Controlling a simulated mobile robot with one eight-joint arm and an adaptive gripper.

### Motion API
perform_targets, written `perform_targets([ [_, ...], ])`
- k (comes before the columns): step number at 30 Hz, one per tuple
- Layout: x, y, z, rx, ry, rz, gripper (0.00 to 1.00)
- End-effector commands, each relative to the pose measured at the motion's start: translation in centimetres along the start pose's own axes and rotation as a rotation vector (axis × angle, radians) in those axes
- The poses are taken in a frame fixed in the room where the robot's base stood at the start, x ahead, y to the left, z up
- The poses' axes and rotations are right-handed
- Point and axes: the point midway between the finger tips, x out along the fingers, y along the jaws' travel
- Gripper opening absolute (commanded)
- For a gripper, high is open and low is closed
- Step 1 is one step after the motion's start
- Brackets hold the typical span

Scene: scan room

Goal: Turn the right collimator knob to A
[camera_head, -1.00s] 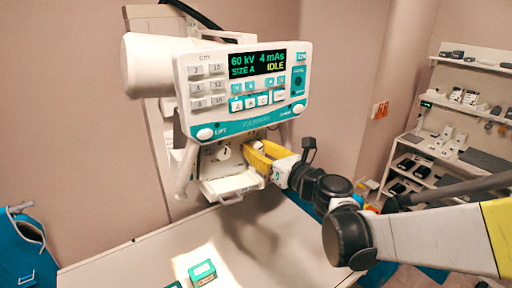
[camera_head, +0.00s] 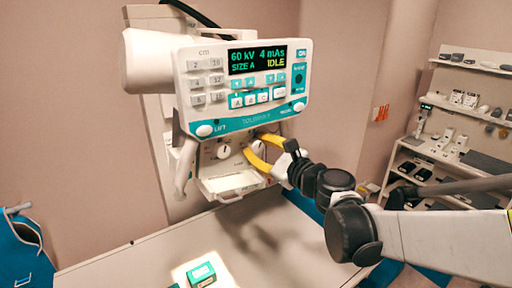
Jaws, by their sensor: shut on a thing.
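The white X-ray tube head hangs over the table, with a control panel (camera_head: 243,85) that reads 60 kV, 4 mAs, SIZE A and IDLE. Below the panel is the collimator front (camera_head: 207,160). A left knob (camera_head: 224,151) shows there, with its mark roughly upright. My gripper (camera_head: 254,148), with yellow fingers, reaches in from the right and is shut on the right collimator knob. The fingers and the small size hide most of that knob, so its pointer and letters cannot be read.
A white tray-like ledge (camera_head: 232,183) sticks out below the collimator, close under my gripper. A green box (camera_head: 203,275) lies in a lit patch on the pale table (camera_head: 120,268). Shelves with small items (camera_head: 465,150) stand at the right.

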Motion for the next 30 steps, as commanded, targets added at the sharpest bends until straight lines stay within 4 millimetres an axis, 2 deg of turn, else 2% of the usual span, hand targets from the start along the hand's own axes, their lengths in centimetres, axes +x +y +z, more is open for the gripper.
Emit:
perform_targets([
  [15, 0.00, 0.05, -0.02, -0.451, 0.019, -0.001, 0.00],
  [22, 0.01, 0.03, 0.00, -0.579, 0.024, -0.002, 0.00],
  [30, -0.01, 0.01, 0.01, -0.649, 0.028, -0.003, 0.00],
])
